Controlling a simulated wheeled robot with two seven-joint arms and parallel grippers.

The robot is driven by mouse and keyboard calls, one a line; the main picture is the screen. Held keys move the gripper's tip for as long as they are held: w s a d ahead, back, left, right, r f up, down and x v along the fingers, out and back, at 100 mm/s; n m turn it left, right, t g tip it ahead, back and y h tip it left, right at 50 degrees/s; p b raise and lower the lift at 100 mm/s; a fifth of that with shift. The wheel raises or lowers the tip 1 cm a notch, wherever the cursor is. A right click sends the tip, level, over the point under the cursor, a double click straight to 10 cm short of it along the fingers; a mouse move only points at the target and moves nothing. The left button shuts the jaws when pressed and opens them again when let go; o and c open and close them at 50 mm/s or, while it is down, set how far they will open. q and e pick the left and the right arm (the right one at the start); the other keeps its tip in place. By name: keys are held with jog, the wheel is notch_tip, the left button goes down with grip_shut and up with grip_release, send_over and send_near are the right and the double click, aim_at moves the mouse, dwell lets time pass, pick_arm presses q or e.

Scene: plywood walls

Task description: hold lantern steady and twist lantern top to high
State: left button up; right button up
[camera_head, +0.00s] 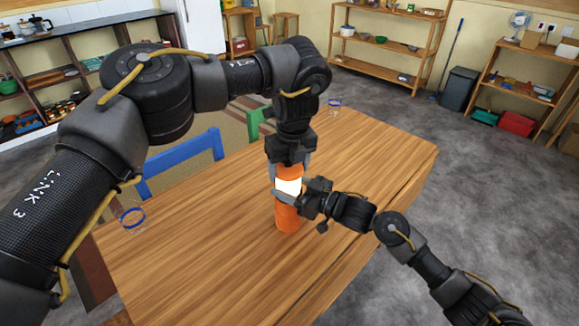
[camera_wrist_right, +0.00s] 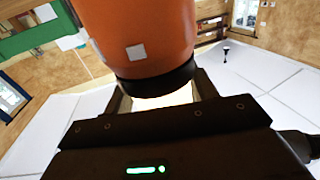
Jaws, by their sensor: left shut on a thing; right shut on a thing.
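The lantern (camera_head: 287,218) stands upright on the wooden table (camera_head: 190,255). It has an orange base, a bright white lit band in the middle and an orange top. My left gripper (camera_head: 288,170) comes down from above and is shut on the lantern top. My right gripper (camera_head: 288,196) reaches in from the right and is shut on the lantern around its lit middle. In the right wrist view an orange part of the lantern (camera_wrist_right: 135,30) with a black rim fills the upper middle, and the glow shows between the fingers. The fingertips are partly hidden.
A blue chair (camera_head: 180,160) and a green chair (camera_head: 254,122) stand behind the table. Clear glasses with blue rims stand at the table's left (camera_head: 132,218) and far edge (camera_head: 334,106). The table around the lantern is clear. Shelves line the walls.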

pick_arm(q)
jog(key=shift+a, duration=0.1)
pick_arm(e)
jog(key=shift+w+d, duration=0.1)
pick_arm(q)
jog(key=n, duration=0.3)
dwell(0.7)
jog(key=o, duration=1.1)
jog(key=shift+r, duration=0.1)
jog(key=r, duration=0.4)
jog(key=s+d+r, duration=0.1)
jog(key=r, duration=0.6)
jog(key=shift+s+d+r, duration=0.2)
jog(key=shift+r, duration=0.15)
pick_arm(e)
jog(key=o, duration=1.4)
